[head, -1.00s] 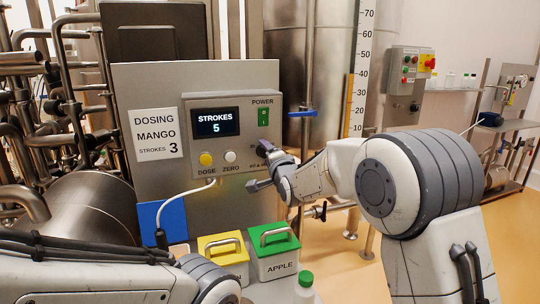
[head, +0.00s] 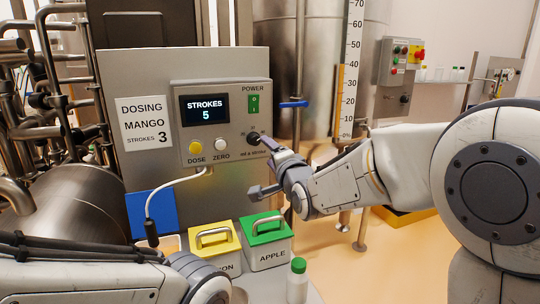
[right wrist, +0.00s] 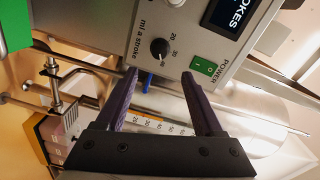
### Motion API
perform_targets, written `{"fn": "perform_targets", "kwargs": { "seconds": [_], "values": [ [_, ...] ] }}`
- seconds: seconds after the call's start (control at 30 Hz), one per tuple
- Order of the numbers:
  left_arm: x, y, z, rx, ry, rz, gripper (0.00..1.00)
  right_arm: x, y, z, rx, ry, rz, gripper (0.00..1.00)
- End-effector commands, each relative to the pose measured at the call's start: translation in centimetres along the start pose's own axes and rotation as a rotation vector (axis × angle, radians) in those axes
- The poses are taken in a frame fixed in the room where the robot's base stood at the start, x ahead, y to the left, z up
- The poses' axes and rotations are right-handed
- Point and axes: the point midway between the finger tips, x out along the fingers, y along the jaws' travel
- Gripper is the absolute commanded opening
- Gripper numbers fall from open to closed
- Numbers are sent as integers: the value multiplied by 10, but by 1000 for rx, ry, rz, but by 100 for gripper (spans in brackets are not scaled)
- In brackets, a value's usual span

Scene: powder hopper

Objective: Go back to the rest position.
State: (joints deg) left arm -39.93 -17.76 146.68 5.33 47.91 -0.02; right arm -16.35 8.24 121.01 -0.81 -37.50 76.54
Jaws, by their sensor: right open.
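My right gripper (head: 264,166) is open and empty in front of the control box (head: 222,125), beside its lower right corner. In the right wrist view my right gripper (right wrist: 160,76) has its two fingers apart, with the black dosing knob (right wrist: 159,48) beyond the gap between the tips. The knob also shows in the head view (head: 253,138), close to the upper fingertip; I see no clear contact. The display (head: 205,109) reads STROKES 5. My left arm lies along the bottom left; its gripper is out of view.
A yellow-lidded box (head: 215,239), a green-lidded APPLE box (head: 265,242) and a green-capped bottle (head: 297,281) stand below the box. A card (head: 143,123) reads DOSING MANGO STROKES 3. A steel tank (head: 315,60) stands behind; pipes crowd the left.

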Motion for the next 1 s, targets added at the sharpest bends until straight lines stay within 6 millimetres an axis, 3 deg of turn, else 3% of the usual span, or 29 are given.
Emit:
{"fn": "perform_targets", "kwargs": {
  "seconds": [0.17, 0.27, 0.37, 0.47, 0.6, 0.7, 0.8, 0.9, 1.0],
  "values": [
    [-2, 0, 0, 0, 0, 0, 50, -3, 1, 5, -20, -13, 21, 70],
    [-10, 1, 0, 0, 0, 0, 50, -16, 10, 23, -109, -69, 111, 70],
    [-21, 2, -1, 0, 0, 0, 50, -48, 30, 56, -283, -199, 268, 70],
    [-34, 2, -2, 0, 0, 0, 50, -102, 57, 92, -511, -403, 438, 70],
    [-50, 4, -3, 0, 0, 0, 50, -198, 93, 125, -823, -762, 614, 70],
    [-59, 4, -3, 0, 0, 0, 50, -265, 109, 134, -1001, -1018, 680, 70],
    [-65, 5, -4, 0, 0, 0, 50, -318, 119, 135, -1127, -1236, 706, 70],
    [-68, 5, -4, 0, 0, 0, 50, -355, 124, 132, -1203, -1390, 713, 70],
    [-69, 5, -4, 0, 0, 0, 50, -373, 126, 129, -1240, -1472, 712, 70]
  ]
}}
